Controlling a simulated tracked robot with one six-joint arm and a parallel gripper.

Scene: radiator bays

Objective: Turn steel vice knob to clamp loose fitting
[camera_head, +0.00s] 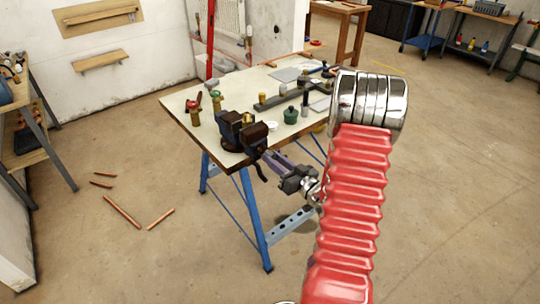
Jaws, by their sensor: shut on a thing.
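A dark vice (234,126) with brown, rusty-looking jaws is mounted at the near corner of the workbench (205,125). A small brass-coloured piece (248,117) shows at the vice jaws; I cannot tell if it is the loose fitting or how firmly it sits. My gripper (270,160) reaches in from the right, low in front of the vice, its fingers shut at the vice's front end. The steel knob is mostly hidden between the fingers. A dark bar (262,172) hangs just below there. My red ribbed arm blocks the view right of the gripper.
The benchtop holds brass fittings with red handles (193,106), a green pot (291,115) and several tools. The bench has blue legs (254,220). Copper pipes (122,212) lie on the floor at left. Shelving (30,110) stands at the left edge. Front floor is clear.

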